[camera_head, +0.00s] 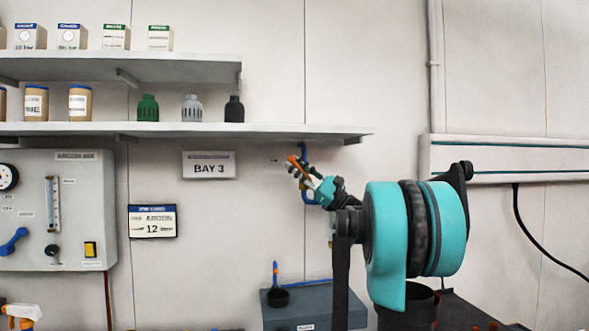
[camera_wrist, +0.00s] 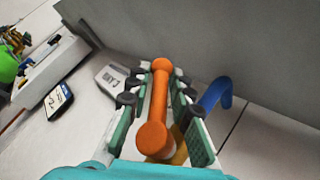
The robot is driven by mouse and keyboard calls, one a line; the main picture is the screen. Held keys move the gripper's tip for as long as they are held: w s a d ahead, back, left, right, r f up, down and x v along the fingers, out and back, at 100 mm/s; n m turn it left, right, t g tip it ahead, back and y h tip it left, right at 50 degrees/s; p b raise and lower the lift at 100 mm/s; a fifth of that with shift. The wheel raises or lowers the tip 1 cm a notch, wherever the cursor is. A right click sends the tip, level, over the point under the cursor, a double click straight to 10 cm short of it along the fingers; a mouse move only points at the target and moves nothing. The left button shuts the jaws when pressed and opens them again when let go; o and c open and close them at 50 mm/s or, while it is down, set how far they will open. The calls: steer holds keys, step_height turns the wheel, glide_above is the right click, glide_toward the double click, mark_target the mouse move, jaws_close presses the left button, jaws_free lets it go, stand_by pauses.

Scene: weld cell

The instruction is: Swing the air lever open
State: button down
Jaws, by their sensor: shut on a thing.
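The orange air lever (camera_wrist: 157,105) runs lengthwise between my gripper's fingers in the wrist view, with a round knob at each end. In the head view a sliver of the orange lever (camera_head: 298,166) shows by the wall, just under the shelf. My gripper (camera_wrist: 160,92) is shut on the lever, with green-padded fingers on both sides of it. In the head view my gripper (camera_head: 310,180) is small and partly covers the lever. A curved blue pipe (camera_wrist: 214,95) shows beside the fingers. A yellowish part under the lever is mostly hidden.
The lower shelf (camera_head: 200,129) with several bottles is close above my gripper. A BAY 3 sign (camera_head: 209,165) is on the wall to the left. A grey panel (camera_head: 85,200) with a gauge is at far left. A blue-grey box (camera_head: 310,305) with a black cup stands below.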

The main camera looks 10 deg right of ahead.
stand_by(0.4)
steer(key=c, duration=1.5)
jaws_free()
steer(key=shift+d, duration=0.1)
